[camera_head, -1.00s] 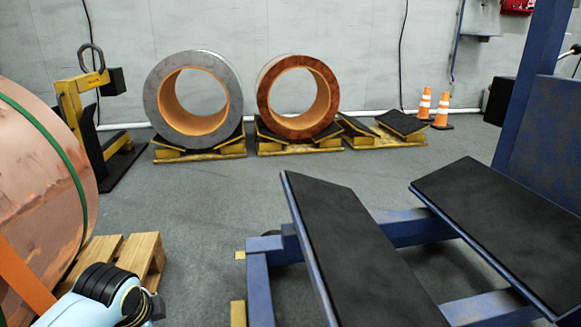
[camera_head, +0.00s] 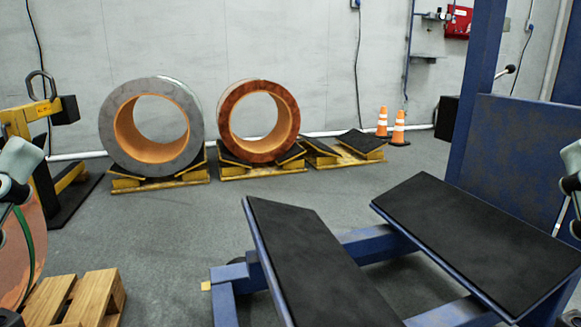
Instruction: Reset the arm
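Part of my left arm (camera_head: 20,158), a pale grey link with a dark joint, shows at the left edge, in front of the large copper coil. Part of my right arm (camera_head: 572,160) shows at the right edge, in front of the blue frame. Both arms are cut off by the picture's edges. I see no gripper fingers on either side, so what they hold is hidden.
A blue frame with black pads (camera_head: 315,260) fills the lower right. A copper coil (camera_head: 25,250) and wooden pallet (camera_head: 75,300) stand lower left. Grey (camera_head: 112,135) and copper (camera_head: 228,125) rings rest on yellow supports by the wall. Grey floor (camera_head: 150,225) between is open.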

